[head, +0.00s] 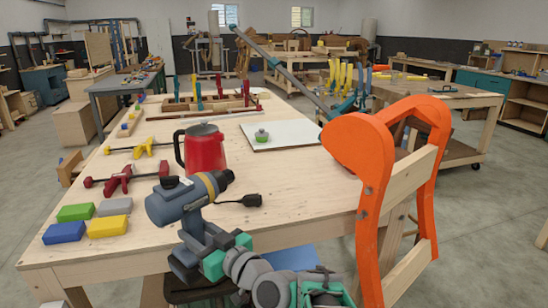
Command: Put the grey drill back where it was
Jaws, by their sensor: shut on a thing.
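The grey drill (172,206) has a yellow ring and a dark nose that points up and to the right. It is in front of the near part of the wooden workbench, and its lower part is hidden by my gripper. My gripper (196,238) is shut on the drill, around its handle as far as I can see. The fingertips are small and partly hidden. I cannot tell from this view how far the drill is above the bench top.
A red kettle (204,148) stands just behind the drill. Coloured blocks (108,226) and red (122,180) and yellow (150,147) clamps lie to the left. A small black object (247,200) lies to the right. An orange chair form (366,190) stands at the bench's right edge.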

